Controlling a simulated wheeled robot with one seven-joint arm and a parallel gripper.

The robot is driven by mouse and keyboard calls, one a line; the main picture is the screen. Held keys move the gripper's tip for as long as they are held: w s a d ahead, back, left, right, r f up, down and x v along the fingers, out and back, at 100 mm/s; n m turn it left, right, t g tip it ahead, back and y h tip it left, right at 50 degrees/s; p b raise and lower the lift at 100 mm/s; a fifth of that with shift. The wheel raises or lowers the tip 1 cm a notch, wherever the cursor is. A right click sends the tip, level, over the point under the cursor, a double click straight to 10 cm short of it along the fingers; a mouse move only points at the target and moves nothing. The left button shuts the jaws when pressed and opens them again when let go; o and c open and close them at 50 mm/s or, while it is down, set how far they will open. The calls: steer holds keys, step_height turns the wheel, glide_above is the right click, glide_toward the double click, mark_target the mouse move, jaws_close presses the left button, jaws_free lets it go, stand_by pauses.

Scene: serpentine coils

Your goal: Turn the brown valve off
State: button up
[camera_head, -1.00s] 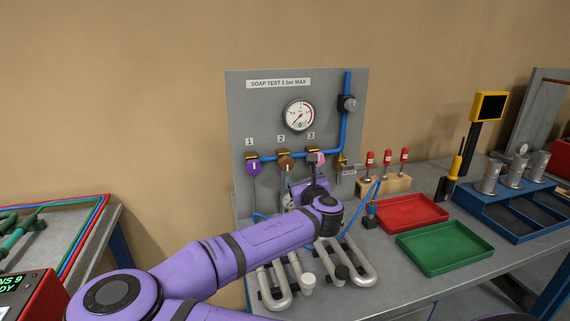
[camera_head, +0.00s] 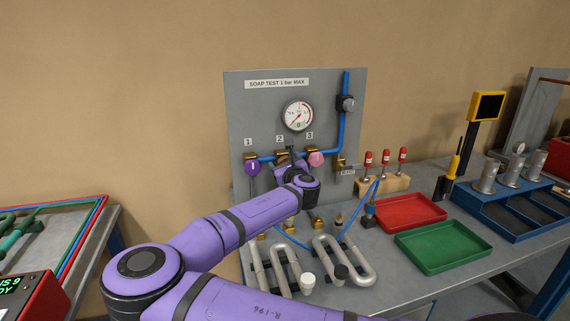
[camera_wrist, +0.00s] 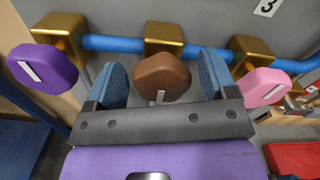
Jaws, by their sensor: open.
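The brown valve (camera_wrist: 162,78) is the middle one of a row of three knobs. In the wrist view it sits on a brass body (camera_wrist: 163,38), with its white mark pointing toward my gripper. My gripper (camera_wrist: 162,82) is open, with one blue-padded finger on each side of the brown knob. Gaps show between the knob and both fingers; I cannot tell any contact. In the head view my gripper (camera_head: 290,160) is in front of the panel under label 2 and hides the brown knob.
A purple valve (camera_head: 253,167) is left and a pink valve (camera_head: 316,158) right of it, joined by a blue pipe (camera_wrist: 115,44). A gauge (camera_head: 298,116) is above on the grey panel (camera_head: 255,105). Metal serpentine coils (camera_head: 345,262), a red tray (camera_head: 408,212) and a green tray (camera_head: 444,247) are on the bench.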

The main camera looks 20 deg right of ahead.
steer(key=shift+w, duration=0.15)
steer(key=shift+c, duration=0.2)
steer(key=c, duration=0.9)
